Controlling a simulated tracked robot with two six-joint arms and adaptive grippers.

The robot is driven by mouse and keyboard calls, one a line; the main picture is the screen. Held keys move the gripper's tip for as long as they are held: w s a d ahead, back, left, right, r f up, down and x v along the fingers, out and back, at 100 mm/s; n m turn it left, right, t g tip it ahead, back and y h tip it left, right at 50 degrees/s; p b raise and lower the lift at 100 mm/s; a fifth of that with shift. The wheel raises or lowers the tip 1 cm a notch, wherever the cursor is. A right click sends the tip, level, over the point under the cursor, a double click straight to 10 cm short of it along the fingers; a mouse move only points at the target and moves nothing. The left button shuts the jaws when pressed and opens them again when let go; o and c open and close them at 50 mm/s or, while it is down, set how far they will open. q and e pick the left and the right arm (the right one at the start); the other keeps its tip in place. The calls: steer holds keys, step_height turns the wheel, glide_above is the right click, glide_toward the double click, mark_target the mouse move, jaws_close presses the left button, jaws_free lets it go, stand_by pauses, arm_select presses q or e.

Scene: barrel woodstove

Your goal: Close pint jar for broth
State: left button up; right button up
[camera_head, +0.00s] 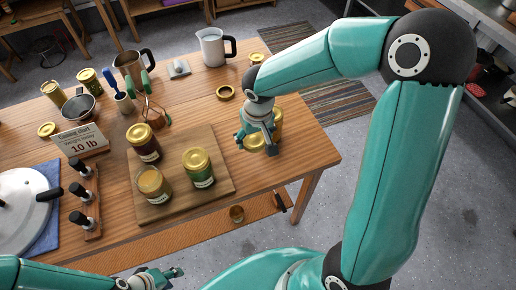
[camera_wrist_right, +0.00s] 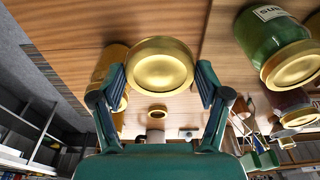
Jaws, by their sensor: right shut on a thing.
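My right gripper (camera_head: 256,146) is over the table's right part, right of the cutting board. Its fingers (camera_wrist_right: 162,82) are shut on a round gold lid (camera_wrist_right: 160,65), which also shows beneath the gripper in the head view (camera_head: 252,143). Whether this lid sits on a jar cannot be told. An amber jar (camera_head: 278,120) stands just behind the gripper, partly hidden.
A gold ring (camera_head: 226,92) lies behind the right gripper. A large pot lid (camera_head: 22,196) lies at left. The cutting board (camera_head: 215,190) is bare along its right edge.

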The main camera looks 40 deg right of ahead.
mark_target(254, 140)
step_height(254, 140, up, 6)
steer(key=shift+f, duration=0.1)
steer(key=shift+w, duration=0.1)
stand_by(0.3)
steer(key=w+a+f+n, duration=0.1)
steer(key=w+a, duration=0.3)
steer(key=a, duration=0.5)
steer(key=w+a+f+n, duration=0.1)
steer(key=w+a, duration=0.3)
steer(key=a, duration=0.6)
steer(key=shift+a+f, duration=0.2)
steer(key=shift+f, duration=0.35)
